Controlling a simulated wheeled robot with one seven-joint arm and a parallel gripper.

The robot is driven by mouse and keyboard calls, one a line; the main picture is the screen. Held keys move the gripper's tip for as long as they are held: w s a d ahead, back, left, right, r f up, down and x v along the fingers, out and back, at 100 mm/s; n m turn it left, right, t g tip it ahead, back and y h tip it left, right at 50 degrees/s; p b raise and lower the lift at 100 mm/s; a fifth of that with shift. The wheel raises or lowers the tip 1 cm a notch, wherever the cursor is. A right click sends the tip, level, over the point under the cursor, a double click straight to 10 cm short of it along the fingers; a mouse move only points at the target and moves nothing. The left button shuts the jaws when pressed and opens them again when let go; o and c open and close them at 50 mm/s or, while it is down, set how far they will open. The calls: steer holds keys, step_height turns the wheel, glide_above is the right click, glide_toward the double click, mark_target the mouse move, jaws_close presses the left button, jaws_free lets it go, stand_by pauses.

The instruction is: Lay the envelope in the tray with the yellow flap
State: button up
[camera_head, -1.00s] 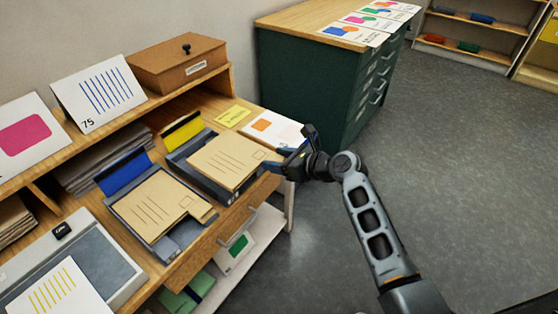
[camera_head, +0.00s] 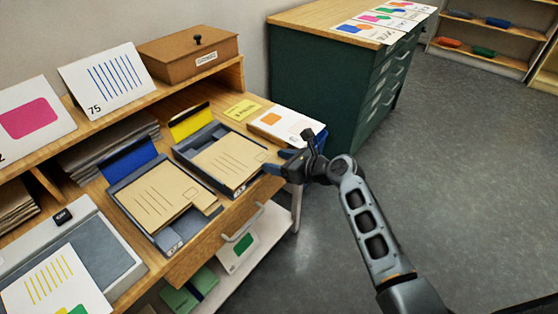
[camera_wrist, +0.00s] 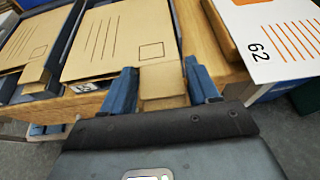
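The tray with the yellow flap (camera_head: 179,153) stands on the desk, its flap (camera_head: 191,122) raised at the back. A tan envelope (camera_head: 228,160) lies within its walls, roughly flat. The envelope also shows in the wrist view (camera_wrist: 115,40), its small tab pointing towards me over the tray's front. My gripper (camera_head: 279,162) is at the tray's front right. Whether the envelope touches the tray floor is hard to tell.
A similar tray with a blue flap (camera_head: 129,166) holds another tan envelope (camera_head: 162,197) on the left. A white card with an orange patch (camera_head: 285,124) lies to the right. A shelf (camera_head: 160,103) runs behind. Clear floor lies right of the desk.

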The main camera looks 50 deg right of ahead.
steer(key=o, duration=0.5)
steer(key=shift+c, duration=0.2)
